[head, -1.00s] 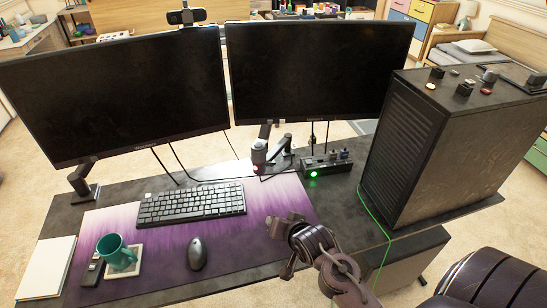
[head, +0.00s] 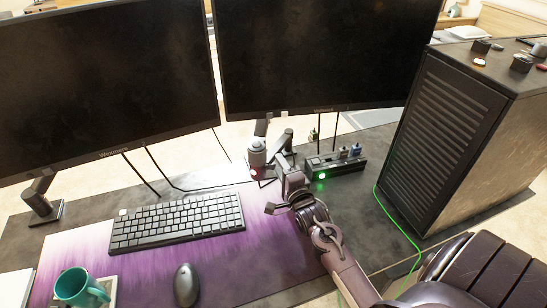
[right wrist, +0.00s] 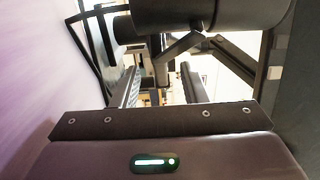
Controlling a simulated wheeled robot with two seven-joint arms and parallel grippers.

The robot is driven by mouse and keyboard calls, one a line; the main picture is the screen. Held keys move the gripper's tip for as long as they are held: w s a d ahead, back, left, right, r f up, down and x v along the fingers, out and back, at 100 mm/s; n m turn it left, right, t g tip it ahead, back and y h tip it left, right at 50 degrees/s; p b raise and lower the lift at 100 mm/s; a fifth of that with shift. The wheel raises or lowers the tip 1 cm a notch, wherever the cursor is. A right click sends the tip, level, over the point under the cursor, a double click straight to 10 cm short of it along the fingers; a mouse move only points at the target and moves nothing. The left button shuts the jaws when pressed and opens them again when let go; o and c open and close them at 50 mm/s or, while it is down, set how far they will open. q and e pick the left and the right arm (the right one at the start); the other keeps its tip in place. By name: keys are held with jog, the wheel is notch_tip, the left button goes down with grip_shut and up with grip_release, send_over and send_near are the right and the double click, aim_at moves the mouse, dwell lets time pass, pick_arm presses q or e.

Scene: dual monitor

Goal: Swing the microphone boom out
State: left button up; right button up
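The microphone (head: 257,153) is a grey cylinder with a small red light, standing behind the keyboard under the gap between the monitors. Its dark jointed boom (head: 284,142) shows just to its right. My right gripper (head: 290,181) is just in front and to the right of the microphone, reaching towards the boom. In the right wrist view the fingers of my right gripper (right wrist: 162,88) are apart. A dark stem shows between or beyond them, and a large dark cylinder (right wrist: 205,14) crosses the top. I cannot tell whether the fingers touch anything. My left gripper is not in view.
Two monitors (head: 105,85) stand behind. A black box with a green light (head: 322,176) is right of my gripper, and a PC tower (head: 445,135) is farther right. A keyboard (head: 178,222), mouse (head: 186,285) and teal mug (head: 75,286) lie left. A green cable (head: 400,228) runs along the right.

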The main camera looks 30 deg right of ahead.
aim_at(272, 149)
jog(key=w, duration=0.4)
jog(key=shift+d, duration=0.4)
jog(key=shift+w+d, duration=0.1)
jog(key=shift+w, duration=0.35)
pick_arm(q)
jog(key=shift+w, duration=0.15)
pick_arm(e)
grip_shut()
